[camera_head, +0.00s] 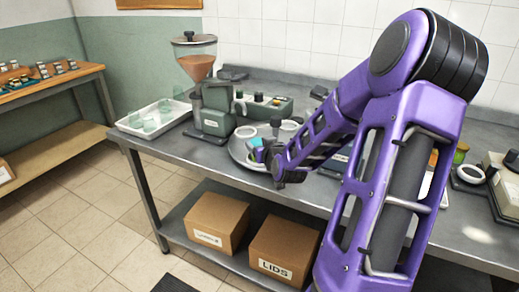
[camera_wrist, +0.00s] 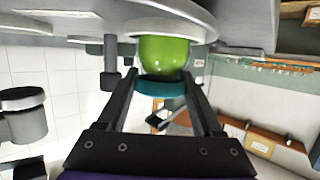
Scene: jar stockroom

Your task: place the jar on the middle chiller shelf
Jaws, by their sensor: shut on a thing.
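The jar is bright green with a teal lid or band. In the wrist view the jar (camera_wrist: 164,56) sits between the two fingers of my gripper (camera_wrist: 160,84), which are shut on it near the teal part. That picture looks upside down, with the round pale dish close against the jar's far end. In the head view my gripper (camera_head: 265,153) is low over a round metal dish (camera_head: 240,152) on the counter, and my arm hides much of the jar. I cannot tell whether the jar touches the dish. No chiller shelf is recognisable in either view.
A grinder (camera_head: 208,95) stands left of the dish on the steel counter (camera_head: 150,141). A white tray (camera_head: 153,118) of glass jars is farther left. Two cardboard boxes (camera_head: 218,222) sit on the lower shelf. A wooden bench (camera_head: 50,85) stands at far left, with clear floor between.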

